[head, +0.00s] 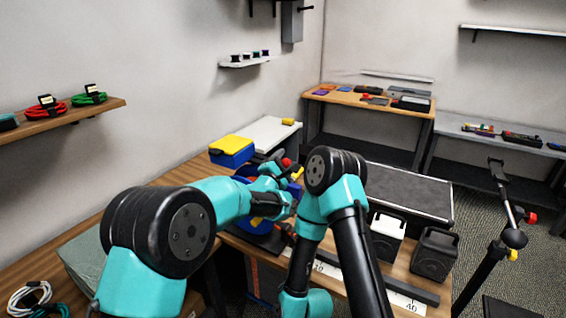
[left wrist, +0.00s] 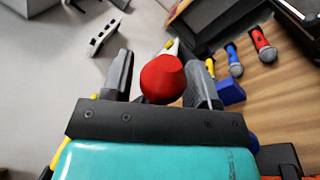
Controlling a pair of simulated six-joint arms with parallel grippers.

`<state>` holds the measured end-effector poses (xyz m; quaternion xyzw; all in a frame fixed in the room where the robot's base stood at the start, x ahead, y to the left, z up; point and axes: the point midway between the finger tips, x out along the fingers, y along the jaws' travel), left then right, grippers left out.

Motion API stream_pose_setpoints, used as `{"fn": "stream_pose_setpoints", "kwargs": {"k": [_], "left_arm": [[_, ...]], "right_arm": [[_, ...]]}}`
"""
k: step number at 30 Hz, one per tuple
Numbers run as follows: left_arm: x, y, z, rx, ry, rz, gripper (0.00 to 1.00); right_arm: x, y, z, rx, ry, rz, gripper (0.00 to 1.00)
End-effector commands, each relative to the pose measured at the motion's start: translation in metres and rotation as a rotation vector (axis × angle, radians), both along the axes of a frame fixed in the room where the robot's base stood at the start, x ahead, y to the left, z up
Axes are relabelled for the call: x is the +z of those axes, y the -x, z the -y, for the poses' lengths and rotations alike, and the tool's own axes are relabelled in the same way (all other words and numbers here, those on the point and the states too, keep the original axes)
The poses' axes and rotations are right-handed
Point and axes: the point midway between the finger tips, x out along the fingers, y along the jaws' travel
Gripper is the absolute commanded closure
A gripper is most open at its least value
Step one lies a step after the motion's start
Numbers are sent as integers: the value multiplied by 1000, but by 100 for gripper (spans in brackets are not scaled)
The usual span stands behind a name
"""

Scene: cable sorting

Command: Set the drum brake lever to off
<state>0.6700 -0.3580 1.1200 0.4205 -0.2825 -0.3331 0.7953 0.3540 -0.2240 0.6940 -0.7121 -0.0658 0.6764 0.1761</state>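A red ball-shaped knob (left wrist: 162,79) shows between the two dark fingers of my left gripper (left wrist: 161,82) in the left wrist view. I take it to be the brake lever's knob. The fingers are apart, with small gaps on both sides of the knob. In the head view the red knob (head: 287,162) is at my left gripper (head: 277,170), beside a blue drum (head: 256,226) on the wooden bench. My arms hide most of the drum and the lever's shaft, so I cannot read its setting. My right gripper does not show clearly in either view.
A blue bin with a yellow lid (head: 231,150) stands behind the drum. A ruler strip (head: 345,277) runs along the bench front.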

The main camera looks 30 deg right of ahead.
Motion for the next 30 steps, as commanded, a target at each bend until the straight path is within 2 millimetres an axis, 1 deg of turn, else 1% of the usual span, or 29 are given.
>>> {"fn": "stream_pose_setpoints", "kwargs": {"k": [10, 14, 20, 30], "left_arm": [[1, 1, -1, 0, 1, 1, 41], [-1, 4, -5, -1, 1, 0, 41], [-4, 17, -21, 0, 1, -1, 41], [-13, 49, -60, 0, -1, 0, 41]], "right_arm": [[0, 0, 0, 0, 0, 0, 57], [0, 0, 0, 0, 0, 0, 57], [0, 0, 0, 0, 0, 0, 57], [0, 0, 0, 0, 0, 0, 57]]}}
